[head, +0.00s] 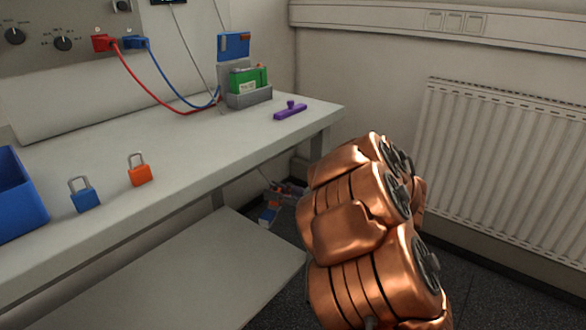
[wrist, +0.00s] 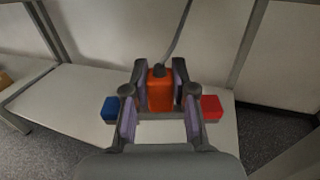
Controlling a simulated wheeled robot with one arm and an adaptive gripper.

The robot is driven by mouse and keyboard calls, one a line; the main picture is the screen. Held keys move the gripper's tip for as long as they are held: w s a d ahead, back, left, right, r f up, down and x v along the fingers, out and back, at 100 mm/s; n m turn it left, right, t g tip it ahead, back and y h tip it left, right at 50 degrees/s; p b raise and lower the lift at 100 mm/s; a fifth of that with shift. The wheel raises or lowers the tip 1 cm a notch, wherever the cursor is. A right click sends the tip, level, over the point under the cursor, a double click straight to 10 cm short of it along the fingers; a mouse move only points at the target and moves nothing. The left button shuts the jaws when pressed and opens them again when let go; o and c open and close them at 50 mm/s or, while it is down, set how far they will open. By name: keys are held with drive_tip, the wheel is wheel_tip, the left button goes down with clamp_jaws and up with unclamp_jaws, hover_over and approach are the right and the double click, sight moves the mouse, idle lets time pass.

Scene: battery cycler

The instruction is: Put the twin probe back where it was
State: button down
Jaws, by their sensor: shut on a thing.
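In the wrist view my gripper (wrist: 160,78) is shut on the orange body of the twin probe (wrist: 160,93). A grey cable rises from the top of this body. A pale bar crosses below it, with a blue block (wrist: 110,108) at its left and a red block (wrist: 211,107) at its right. In the head view my gripper (head: 283,192) is small and partly hidden by my copper arm, below the bench top near its right end. A blue part of the probe (head: 268,214) shows just under it. The probe's original place cannot be made out.
The bench (head: 235,135) carries a grey holder (head: 249,97) with a green block, a purple piece (head: 290,111), orange (head: 140,172) and blue (head: 86,197) padlocks and a blue bin (head: 18,200). Red and blue leads hang from the panel. A lower shelf (head: 190,270) and radiator (head: 500,170) are nearby.

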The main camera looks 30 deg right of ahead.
drive_tip(key=w+a+f+n+g+y, duration=0.1)
drive_tip(key=w+a+f, duration=0.1)
drive_tip(key=w+a, duration=0.2)
drive_tip(key=w+a+f+n+g+y, duration=0.1)
drive_tip(key=w+a+f+g+y, duration=0.1)
drive_tip(key=a, duration=0.5)
drive_tip(key=shift+w+a+f+n, duration=0.15)
drive_tip(key=shift+w+f+n, duration=0.25)
drive_tip(key=shift+w+f, duration=0.5)
drive_tip(key=shift+w+r, duration=0.2)
drive_tip(key=shift+r, duration=0.25)
drive_tip(key=shift+s+f, duration=0.1)
drive_tip(key=shift+f, duration=0.05)
